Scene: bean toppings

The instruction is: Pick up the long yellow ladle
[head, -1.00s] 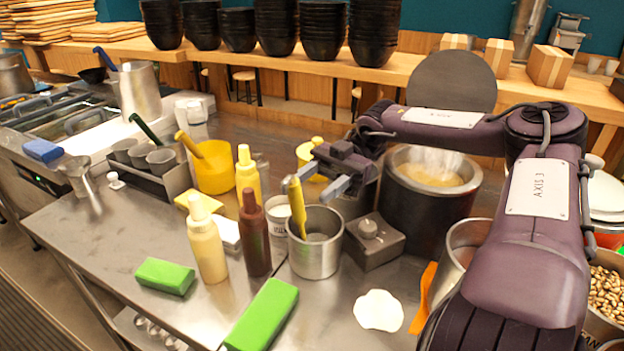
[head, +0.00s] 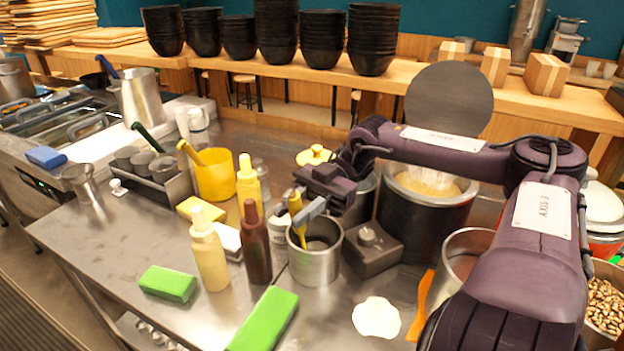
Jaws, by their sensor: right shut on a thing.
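The long yellow ladle (head: 296,207) stands in a steel pot (head: 315,263) near the middle of the counter, its handle rising above the rim. My right gripper (head: 302,214) is over the pot, shut on the upper part of the yellow handle. The ladle's lower end is hidden inside the pot. My left gripper is not in view.
A brown bottle (head: 255,246) and a cream bottle (head: 209,252) stand left of the pot. A grey box with a knob (head: 371,252) and a dark steaming cooker (head: 425,225) stand to its right. A green block (head: 263,320) lies in front.

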